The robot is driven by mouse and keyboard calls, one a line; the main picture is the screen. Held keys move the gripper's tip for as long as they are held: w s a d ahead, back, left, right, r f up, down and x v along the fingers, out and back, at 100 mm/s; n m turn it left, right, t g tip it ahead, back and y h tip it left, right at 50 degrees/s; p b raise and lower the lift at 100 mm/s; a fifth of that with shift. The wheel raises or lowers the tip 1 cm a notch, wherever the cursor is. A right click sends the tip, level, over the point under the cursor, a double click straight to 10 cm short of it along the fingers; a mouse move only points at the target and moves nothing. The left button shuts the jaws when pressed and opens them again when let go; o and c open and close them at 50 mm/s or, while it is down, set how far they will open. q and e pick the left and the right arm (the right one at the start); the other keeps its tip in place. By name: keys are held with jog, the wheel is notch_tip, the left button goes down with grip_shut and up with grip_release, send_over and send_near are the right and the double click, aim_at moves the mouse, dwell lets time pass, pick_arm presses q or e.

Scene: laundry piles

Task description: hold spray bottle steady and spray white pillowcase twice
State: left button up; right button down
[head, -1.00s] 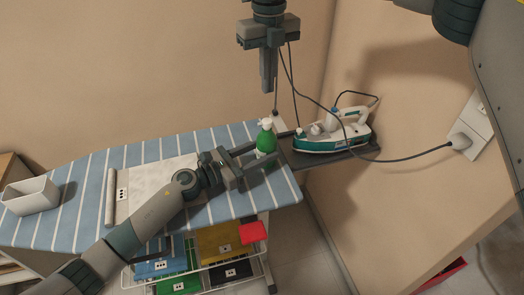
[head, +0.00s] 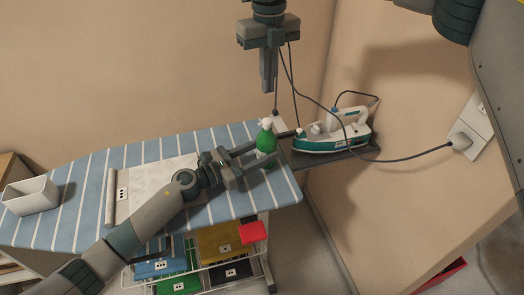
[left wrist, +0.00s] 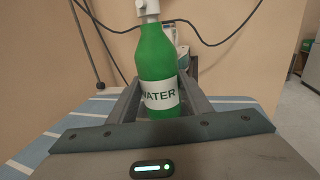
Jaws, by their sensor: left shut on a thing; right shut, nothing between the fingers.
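A green spray bottle (head: 266,142) with a white head stands upright at the right end of the ironing board. My left gripper (head: 262,154) is shut on it. The left wrist view shows the bottle (left wrist: 157,60) between the fingers, with its white "WATER" label facing the camera. The white pillowcase (head: 150,180) lies flat on the board, left of the bottle and partly behind my left arm. One edge of it looks rolled. My right gripper (head: 268,88) hangs shut and empty above the bottle, pointing down and apart from it.
An iron (head: 335,136) rests on a stand right of the board, its cord running to a wall socket (head: 462,140). A white bin (head: 32,194) is at the left of the striped board (head: 75,180). Folded coloured cloths (head: 220,243) lie on a rack below.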

dwell(0.5)
jog(key=s+a+f+t+y, duration=0.1)
jog(key=s+a+f+y, duration=0.3)
jog(key=s+a+f, duration=0.15)
notch_tip(320, 180, up, 5)
jog(key=m+t+y, duration=0.3)
jog(key=t, duration=0.1)
send_over(265, 120)
jog(key=d, duration=0.2)
jog(key=shift+s+a, duration=0.15)
jog(key=shift+s, duration=0.25)
jog(key=shift+f, duration=0.15)
jog(key=shift+f, duration=4.35)
jog(key=shift+s+f, duration=0.1)
jog(key=shift+f, duration=0.45)
